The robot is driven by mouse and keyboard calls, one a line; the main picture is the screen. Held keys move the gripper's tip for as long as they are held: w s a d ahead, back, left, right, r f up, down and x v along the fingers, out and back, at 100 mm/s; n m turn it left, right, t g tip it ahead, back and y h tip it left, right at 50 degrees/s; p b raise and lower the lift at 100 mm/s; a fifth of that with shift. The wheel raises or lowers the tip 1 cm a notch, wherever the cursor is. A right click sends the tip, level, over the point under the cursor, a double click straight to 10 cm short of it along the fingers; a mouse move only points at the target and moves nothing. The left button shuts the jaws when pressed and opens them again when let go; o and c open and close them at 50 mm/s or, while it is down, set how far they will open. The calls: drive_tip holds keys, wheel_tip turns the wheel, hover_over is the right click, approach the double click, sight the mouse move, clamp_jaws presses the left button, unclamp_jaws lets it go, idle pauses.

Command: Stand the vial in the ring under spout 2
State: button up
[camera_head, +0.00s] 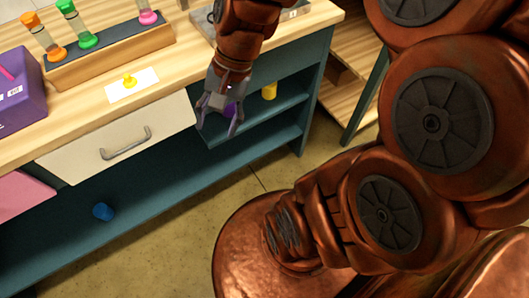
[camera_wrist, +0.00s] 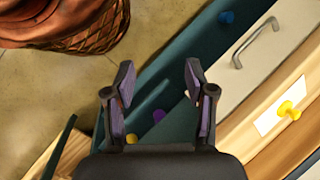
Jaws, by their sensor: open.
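My gripper (camera_head: 221,113) is open and empty, pointing down in front of the counter, over the open shelves. It also shows in the wrist view (camera_wrist: 158,72), with a gap between the fingers. Vials with an orange (camera_head: 56,54), a green (camera_head: 88,40) and a pink (camera_head: 148,17) base stand in a wooden rack (camera_head: 115,50) on the counter, left of my gripper. I cannot tell which vial the task means. No spout or ring can be made out. A grey metal piece (camera_head: 203,17) at the top edge is partly hidden by my arm.
A yellow knobbed piece (camera_head: 129,81) sits on a white card (camera_head: 145,84). A purple box (camera_head: 18,92) stands at the left. A purple thing (camera_wrist: 159,115) and a yellow one (camera_head: 269,91) are on the shelf; a blue one (camera_head: 102,211) is lower. A drawer handle (camera_head: 126,144) juts out.

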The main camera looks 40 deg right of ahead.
drive_tip(key=s+d+f+n+g+h, duration=0.2)
drive_tip(key=s+d+f+n+h, duration=0.1)
drive_tip(key=s+n, duration=0.5)
drive_tip(key=s+h, duration=0.1)
drive_tip(key=s, duration=0.2)
drive_tip(key=shift+s+n+h, duration=0.15)
drive_tip(key=shift+n+h, duration=0.15)
